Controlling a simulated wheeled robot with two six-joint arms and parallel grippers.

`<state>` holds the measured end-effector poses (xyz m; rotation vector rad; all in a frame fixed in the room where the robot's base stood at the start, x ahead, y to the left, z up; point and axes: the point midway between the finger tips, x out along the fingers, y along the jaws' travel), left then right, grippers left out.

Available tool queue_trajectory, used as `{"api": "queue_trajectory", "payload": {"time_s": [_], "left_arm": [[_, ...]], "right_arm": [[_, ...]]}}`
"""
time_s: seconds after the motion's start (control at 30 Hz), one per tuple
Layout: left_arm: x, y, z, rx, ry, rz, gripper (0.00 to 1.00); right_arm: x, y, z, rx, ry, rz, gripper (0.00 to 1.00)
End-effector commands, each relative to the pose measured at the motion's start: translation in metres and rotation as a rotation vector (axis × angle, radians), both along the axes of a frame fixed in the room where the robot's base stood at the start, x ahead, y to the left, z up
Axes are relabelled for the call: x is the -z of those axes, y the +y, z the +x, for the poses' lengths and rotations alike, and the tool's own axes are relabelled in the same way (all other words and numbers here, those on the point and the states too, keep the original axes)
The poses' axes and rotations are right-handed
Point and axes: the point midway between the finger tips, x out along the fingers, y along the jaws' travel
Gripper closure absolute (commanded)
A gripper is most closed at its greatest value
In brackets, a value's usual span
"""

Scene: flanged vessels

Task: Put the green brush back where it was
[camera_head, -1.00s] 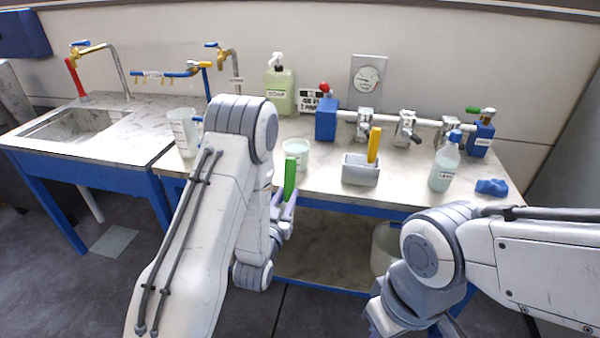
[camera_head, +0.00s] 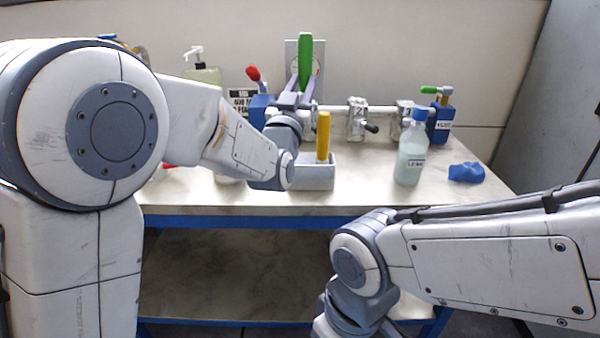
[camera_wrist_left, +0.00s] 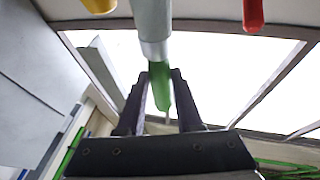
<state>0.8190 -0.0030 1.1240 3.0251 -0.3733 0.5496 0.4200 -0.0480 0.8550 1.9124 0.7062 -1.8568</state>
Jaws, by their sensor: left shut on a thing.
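The green brush (camera_head: 305,60) stands upright in my left gripper (camera_head: 301,85), raised above the back of the table in front of the gauge plate. My left gripper is shut on it. In the left wrist view the brush's green part (camera_wrist_left: 159,86) lies between the two dark fingers (camera_wrist_left: 160,100). A light-grey bin (camera_head: 314,176) stands on the table with a yellow-handled brush (camera_head: 323,136) upright in it. The bin is below and slightly right of my left gripper, and my left wrist hides its left side. My right gripper is out of view.
A pipe with valves (camera_head: 356,118) runs along the back. A labelled bottle (camera_head: 411,148) and a blue cloth (camera_head: 466,172) stand right of the bin. A soap bottle (camera_head: 203,73) is behind my left arm. Bare tabletop (camera_head: 363,185) lies between bin and bottle.

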Motion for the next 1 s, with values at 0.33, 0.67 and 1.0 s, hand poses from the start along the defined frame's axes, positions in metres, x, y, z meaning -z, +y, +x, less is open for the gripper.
{"api": "queue_trajectory", "payload": {"time_s": [0.33,0.67,1.0], "left_arm": [[0.095,0.01,0.001,-0.012,0.007,0.004,1.0],[0.131,0.008,0.001,-0.01,0.004,0.003,1.0],[0.165,0.007,0.0,-0.009,0.002,0.0,1.0]], "right_arm": [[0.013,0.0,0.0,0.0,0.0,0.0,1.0],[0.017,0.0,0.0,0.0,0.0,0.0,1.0],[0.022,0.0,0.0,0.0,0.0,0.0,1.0]]}}
